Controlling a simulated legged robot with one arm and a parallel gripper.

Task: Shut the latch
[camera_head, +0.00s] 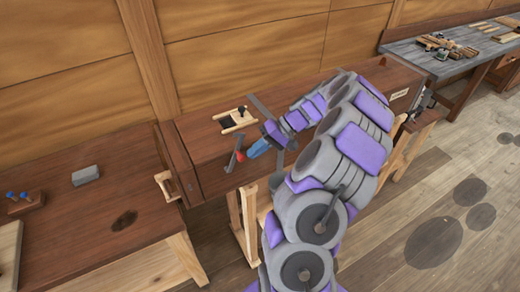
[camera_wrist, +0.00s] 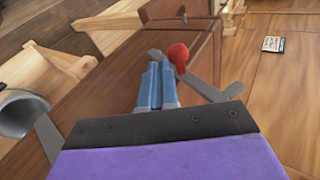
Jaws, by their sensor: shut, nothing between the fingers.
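The latch is a flat grey bar (camera_head: 231,163) with a red ball knob (camera_head: 240,157), on the long wooden chest near its left end. In the wrist view the red knob (camera_wrist: 178,53) stands just right of my fingertips, and the grey bar (camera_wrist: 209,88) slants from near the knob toward the lower right. My gripper (camera_head: 258,148) has blue fingers, pressed together and empty. In the wrist view my gripper (camera_wrist: 155,72) points toward the bar beside the knob. I cannot tell whether the fingers touch the knob or bar. The catch for the bar is not clear.
A wooden workbench (camera_head: 100,222) at left holds a grey block (camera_head: 86,175) and a rack with blue pegs (camera_head: 22,199). A tool-strewn bench (camera_head: 440,62) stands at the far right. Wooden wall behind.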

